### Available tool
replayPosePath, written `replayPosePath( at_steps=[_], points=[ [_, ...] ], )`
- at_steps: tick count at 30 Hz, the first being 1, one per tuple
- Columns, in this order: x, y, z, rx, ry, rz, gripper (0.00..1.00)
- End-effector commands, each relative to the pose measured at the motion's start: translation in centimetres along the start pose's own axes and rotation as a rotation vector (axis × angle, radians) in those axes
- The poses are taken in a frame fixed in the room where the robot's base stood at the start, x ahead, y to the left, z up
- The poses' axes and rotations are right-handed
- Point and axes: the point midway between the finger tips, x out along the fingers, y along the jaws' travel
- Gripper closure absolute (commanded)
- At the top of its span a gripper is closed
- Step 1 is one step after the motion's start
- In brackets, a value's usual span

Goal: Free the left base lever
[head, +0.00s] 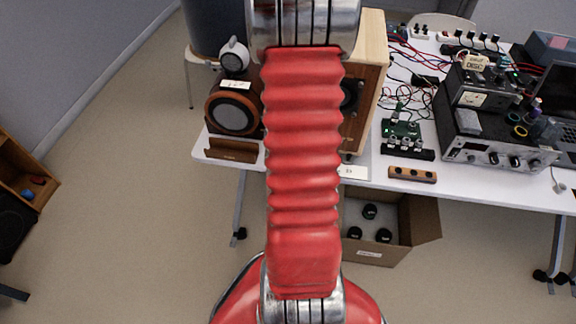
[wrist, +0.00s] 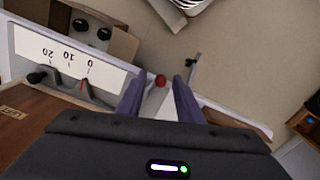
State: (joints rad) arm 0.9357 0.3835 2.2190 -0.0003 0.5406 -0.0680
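In the wrist view, a small red knob (wrist: 160,80) sits near the table's front edge, with a pale bar or surface behind it. It may be the end of the base lever; I cannot tell. My gripper (wrist: 157,82) has its two dark blue fingers apart, one on each side of the knob, with no clear contact. A white scale plate (wrist: 45,48) marked 0, 10, 20 lies to the left, upside down in view. In the head view my red arm hides my gripper, the knob and part of the wooden speaker (head: 372,62).
A cardboard box (head: 424,220) with black round parts stands under the table (head: 480,190); it also shows in the wrist view (wrist: 120,44). A round-fronted speaker (head: 232,113) stands left of my arm. Electronics (head: 498,152) and cables crowd the right. Floor at left front is clear.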

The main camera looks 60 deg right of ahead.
Motion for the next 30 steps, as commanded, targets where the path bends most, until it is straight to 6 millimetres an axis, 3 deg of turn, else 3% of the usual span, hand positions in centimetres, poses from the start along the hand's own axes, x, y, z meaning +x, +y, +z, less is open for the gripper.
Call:
replayPosePath(
  at_steps=[8,24,30],
  points=[
    [-2.9,0.0,-0.1,0.0,0.005,0.0,0.67],
    [-11.1,0.1,0.0,0.0,0.005,0.001,0.67],
    [-13.1,0.1,0.1,0.0,0.002,0.001,0.67]
  ],
)
